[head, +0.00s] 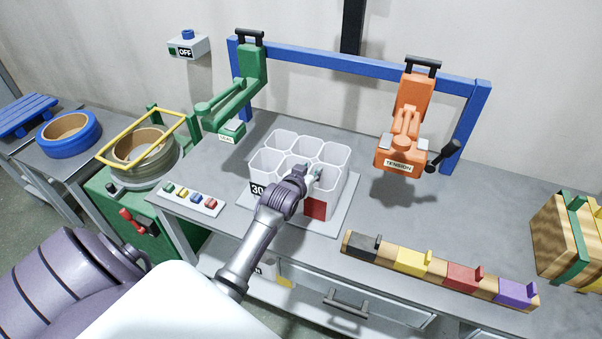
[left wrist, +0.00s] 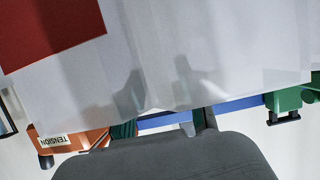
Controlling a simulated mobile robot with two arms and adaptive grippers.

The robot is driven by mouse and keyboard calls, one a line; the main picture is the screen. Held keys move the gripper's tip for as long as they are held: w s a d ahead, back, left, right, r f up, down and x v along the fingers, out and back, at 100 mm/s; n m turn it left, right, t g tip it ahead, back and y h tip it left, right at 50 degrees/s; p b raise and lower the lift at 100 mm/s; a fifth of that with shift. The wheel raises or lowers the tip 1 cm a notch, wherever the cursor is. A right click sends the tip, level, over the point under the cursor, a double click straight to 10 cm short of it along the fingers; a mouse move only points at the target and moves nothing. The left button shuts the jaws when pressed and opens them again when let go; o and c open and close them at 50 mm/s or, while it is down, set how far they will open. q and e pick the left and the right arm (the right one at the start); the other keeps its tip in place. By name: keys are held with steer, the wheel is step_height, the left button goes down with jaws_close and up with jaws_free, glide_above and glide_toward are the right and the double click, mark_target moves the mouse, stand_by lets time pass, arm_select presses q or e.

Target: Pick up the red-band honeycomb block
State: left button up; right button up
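The white honeycomb block (head: 265,188) stands upright on a pale plate (head: 343,215) on the bench, its several hexagonal cells open at the top. Its red band (head: 316,208) shows low on the front right side. My left gripper (head: 313,177) is at the block's upper front edge, its fingers apart; whether they touch the block is unclear. In the left wrist view the block's pale wall (left wrist: 210,50) and red band (left wrist: 50,30) fill the upper part. The finger ends are partly hidden behind the wall there. My right gripper is out of view.
A green clamp arm (head: 240,95) and an orange tension unit (head: 402,150) hang from a blue frame (head: 350,68) behind the block. A rail of coloured blocks (head: 440,268) lies front right; a button strip (head: 188,200) lies left.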

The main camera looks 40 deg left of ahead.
arm_select(q)
jaws_close()
steer(key=shift+r, duration=0.15)
steer(key=shift+r, duration=0.1)
